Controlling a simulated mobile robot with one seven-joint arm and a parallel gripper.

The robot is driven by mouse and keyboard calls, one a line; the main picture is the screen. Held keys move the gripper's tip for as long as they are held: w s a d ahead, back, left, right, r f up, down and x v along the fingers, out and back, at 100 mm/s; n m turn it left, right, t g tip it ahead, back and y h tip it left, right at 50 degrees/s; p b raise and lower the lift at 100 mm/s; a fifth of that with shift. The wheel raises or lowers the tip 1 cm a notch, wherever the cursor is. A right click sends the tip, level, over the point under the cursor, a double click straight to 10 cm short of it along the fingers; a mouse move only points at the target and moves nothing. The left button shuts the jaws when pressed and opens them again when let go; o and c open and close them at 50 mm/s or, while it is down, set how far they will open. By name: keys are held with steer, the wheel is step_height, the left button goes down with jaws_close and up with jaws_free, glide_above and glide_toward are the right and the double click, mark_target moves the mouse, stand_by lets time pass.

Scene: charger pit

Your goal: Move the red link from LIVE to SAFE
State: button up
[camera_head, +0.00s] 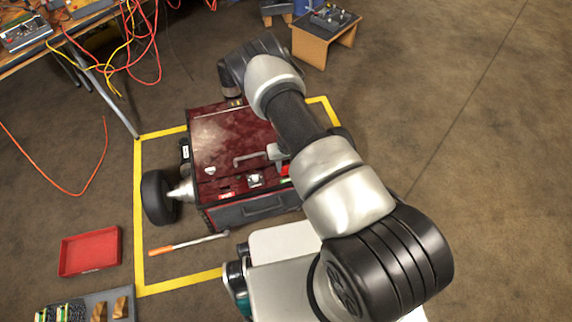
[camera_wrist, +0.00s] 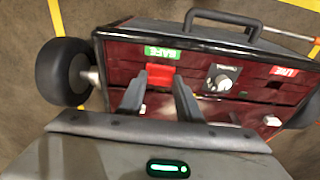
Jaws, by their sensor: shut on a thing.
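The red link (camera_wrist: 160,75) sits just beside the green SAFE label (camera_wrist: 161,53) in the wrist view. My gripper (camera_wrist: 159,88) is shut on it, one dark finger on each side. I cannot tell whether the link is fully seated in the panel. The red LIVE label (camera_wrist: 284,71) is at the right, past a silver rotary knob (camera_wrist: 220,78), with no red link beside it. In the head view my arm crosses the dark red charger box (camera_head: 225,135); a little red and green shows by my gripper, which is mostly hidden.
The box stands inside yellow floor lines (camera_head: 138,220), with a black wheel (camera_head: 158,197) at its left. An orange-handled bar (camera_head: 188,243) and a red tray (camera_head: 90,251) lie at lower left. A cable-strewn bench (camera_head: 75,32) is at upper left. The right floor is clear.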

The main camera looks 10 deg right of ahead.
steer(key=shift+f+b, duration=0.3)
steer(key=shift+f, duration=0.2)
steer(key=o, duration=1.1)
steer(key=shift+r, duration=0.1)
steer(key=r+p, duration=0.2)
steer(key=r, duration=0.3)
steer(key=s+r+p, duration=0.1)
steer(key=r+p, duration=0.1)
steer(key=r, duration=0.4)
steer(key=s+r+p, duration=0.1)
steer(key=r+p, duration=0.1)
steer(key=r, duration=0.4)
steer(key=shift+r+p, duration=0.15)
steer(key=shift+p, duration=0.25)
